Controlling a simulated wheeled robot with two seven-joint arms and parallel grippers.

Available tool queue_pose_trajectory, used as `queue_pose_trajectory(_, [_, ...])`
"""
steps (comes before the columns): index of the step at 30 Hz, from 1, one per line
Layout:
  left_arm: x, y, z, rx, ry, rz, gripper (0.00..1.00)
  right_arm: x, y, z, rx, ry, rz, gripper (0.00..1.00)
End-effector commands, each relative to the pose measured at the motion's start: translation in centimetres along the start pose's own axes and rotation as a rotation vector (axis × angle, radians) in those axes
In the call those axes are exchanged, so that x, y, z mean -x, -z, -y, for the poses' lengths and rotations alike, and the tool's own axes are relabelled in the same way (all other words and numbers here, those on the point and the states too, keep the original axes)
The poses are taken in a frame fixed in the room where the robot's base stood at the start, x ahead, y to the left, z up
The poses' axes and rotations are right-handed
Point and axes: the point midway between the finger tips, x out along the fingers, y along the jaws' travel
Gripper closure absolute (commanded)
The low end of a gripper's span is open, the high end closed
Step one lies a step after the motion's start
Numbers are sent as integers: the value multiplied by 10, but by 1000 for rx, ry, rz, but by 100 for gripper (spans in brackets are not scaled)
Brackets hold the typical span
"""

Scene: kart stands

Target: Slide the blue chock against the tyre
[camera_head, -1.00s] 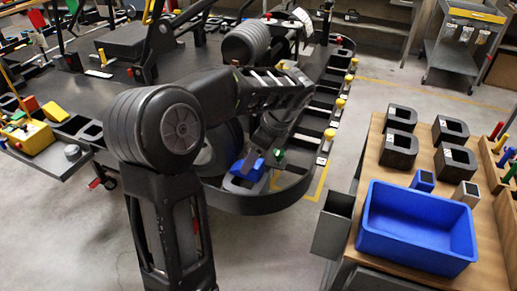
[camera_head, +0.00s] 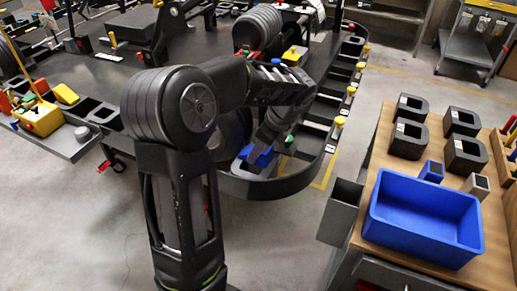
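The blue chock (camera_head: 259,158) sits low at the front corner of the dark kart stand, on a light grey surface (camera_head: 247,170). A dark tyre (camera_head: 239,124) shows partly behind my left arm, to the left of and above the chock. I cannot tell whether chock and tyre touch. My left gripper (camera_head: 264,146) points down at the chock from above. Its fingertips are hidden by the arm and too small to read, so I cannot tell whether it is open or shut. My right gripper is not in view.
A curved dark rim (camera_head: 265,191) runs around the stand's front corner. A wooden table (camera_head: 375,177) at the right carries a blue bin (camera_head: 420,218) and several dark blocks. A yellow box (camera_head: 42,118) is on the left shelf. Bare floor lies at front left.

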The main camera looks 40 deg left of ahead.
Motion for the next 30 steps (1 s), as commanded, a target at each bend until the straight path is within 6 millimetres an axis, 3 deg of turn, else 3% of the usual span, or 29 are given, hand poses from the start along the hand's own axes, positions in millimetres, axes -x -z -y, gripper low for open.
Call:
queue_pose_trajectory(15, [0,0,0,0,1,0,100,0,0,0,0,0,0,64])
queue_pose_trajectory(16, [0,0,0,0,1,0,54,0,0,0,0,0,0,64])
queue_pose_trajectory(24, [0,0,0,0,0,0,32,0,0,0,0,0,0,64])
queue_pose_trajectory(30, [0,0,0,0,0,0,31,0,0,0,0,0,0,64])
